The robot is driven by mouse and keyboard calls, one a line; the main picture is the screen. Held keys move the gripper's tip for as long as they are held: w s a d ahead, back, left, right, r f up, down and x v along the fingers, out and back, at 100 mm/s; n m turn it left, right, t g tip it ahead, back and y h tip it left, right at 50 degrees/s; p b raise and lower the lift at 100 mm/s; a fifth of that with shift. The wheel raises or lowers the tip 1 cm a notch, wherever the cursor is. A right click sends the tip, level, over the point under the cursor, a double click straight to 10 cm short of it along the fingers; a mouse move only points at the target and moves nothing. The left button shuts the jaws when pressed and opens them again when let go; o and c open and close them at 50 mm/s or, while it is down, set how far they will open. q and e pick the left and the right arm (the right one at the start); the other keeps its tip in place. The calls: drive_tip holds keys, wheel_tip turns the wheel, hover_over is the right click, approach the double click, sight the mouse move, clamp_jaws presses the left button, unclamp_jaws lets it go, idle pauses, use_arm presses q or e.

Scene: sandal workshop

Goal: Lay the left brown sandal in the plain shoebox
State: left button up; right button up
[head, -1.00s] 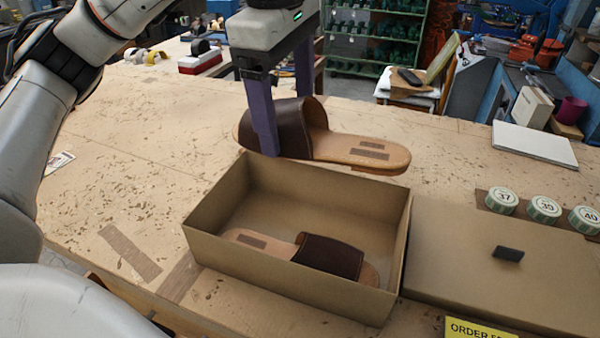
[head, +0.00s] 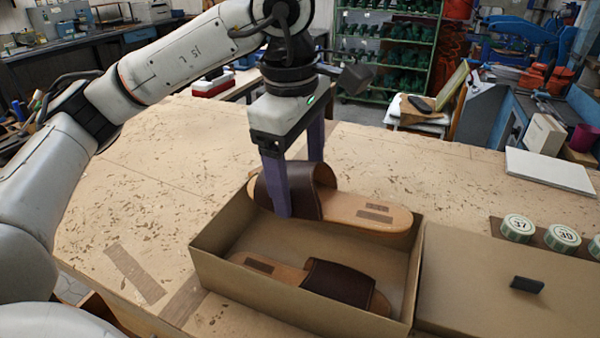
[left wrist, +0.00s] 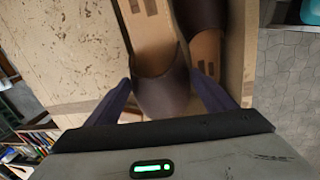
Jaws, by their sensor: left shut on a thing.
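My left gripper (head: 298,205) is shut on a brown sandal (head: 350,212), with a finger on each side of its dark strap. In the left wrist view the held sandal (left wrist: 155,45) shows between the fingers, beside the other sandal (left wrist: 207,48). My right gripper is not in view.
A closed cardboard box or lid (head: 480,290) with a small dark block (head: 527,284) adjoins the shoebox on the right. Round numbered tins (head: 517,228) stand behind it. A white flat slab (head: 550,171) lies farther back. The bench (head: 140,200) left of the box is mostly clear.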

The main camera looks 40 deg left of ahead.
use_arm(q)
drive_tip(key=shift+f, duration=0.3)
drive_tip(key=o, duration=1.3)
drive_tip(key=shift+o, duration=0.2)
drive_tip(key=shift+r+p, duration=0.35)
drive_tip(key=shift+r, duration=0.25)
drive_tip(key=r, duration=0.3)
drive_tip(key=s+r+p, duration=0.1)
drive_tip(key=r, duration=0.2)
drive_tip(key=r+p, duration=0.1)
drive_tip(key=r, duration=0.3)
drive_tip(key=shift+s+d, duration=0.1)
drive_tip(key=shift+s, duration=0.05)
drive_tip(key=shift+s+r, duration=0.2)
drive_tip(key=shift+r, duration=0.8)
drive_tip(key=shift+f, duration=0.1)
